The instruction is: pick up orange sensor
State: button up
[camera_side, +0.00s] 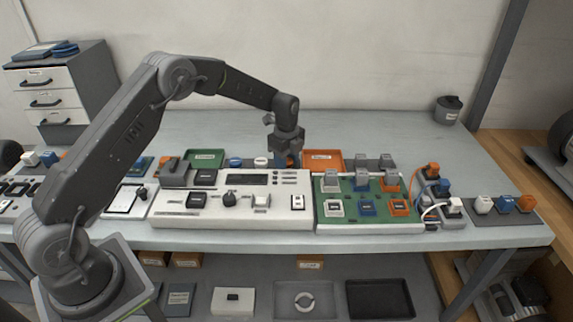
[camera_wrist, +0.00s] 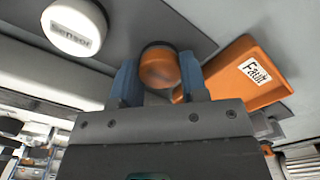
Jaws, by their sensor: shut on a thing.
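The orange sensor (camera_wrist: 159,68) is a round orange piece between the two blue fingers of my gripper (camera_wrist: 160,82) in the wrist view. My gripper is shut on it. In the side view my gripper (camera_side: 288,160) points down behind the white control panel, and the sensor is mostly hidden there. I cannot tell whether the sensor touches the surface beneath it. A white round sensor (camera_wrist: 74,26) with a "Sensor" label is at the upper left of the wrist view, apart from my gripper.
An orange tray (camera_wrist: 245,75) labelled "Fault" lies right of my gripper; it also shows in the side view (camera_side: 336,158). A green tray (camera_side: 204,158) stands to the left. The white panel (camera_side: 235,215) and green board (camera_side: 345,205) are in front.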

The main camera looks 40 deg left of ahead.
jog(key=shift+r, duration=0.5)
jog(key=r, duration=0.3)
jog(key=shift+s+a+r, duration=0.15)
jog(key=shift+a+r, duration=0.15)
jog(key=shift+r, duration=0.05)
jog(key=s+a+r, duration=0.6)
jog(key=a, duration=0.3)
jog(key=s, duration=0.5)
jog(key=s+d, duration=0.1)
jog(key=s, duration=0.4)
jog(key=s+d, duration=0.1)
jog(key=s, duration=0.4)
jog(key=shift+s+r, duration=0.35)
jog(key=shift+f, duration=2.35)
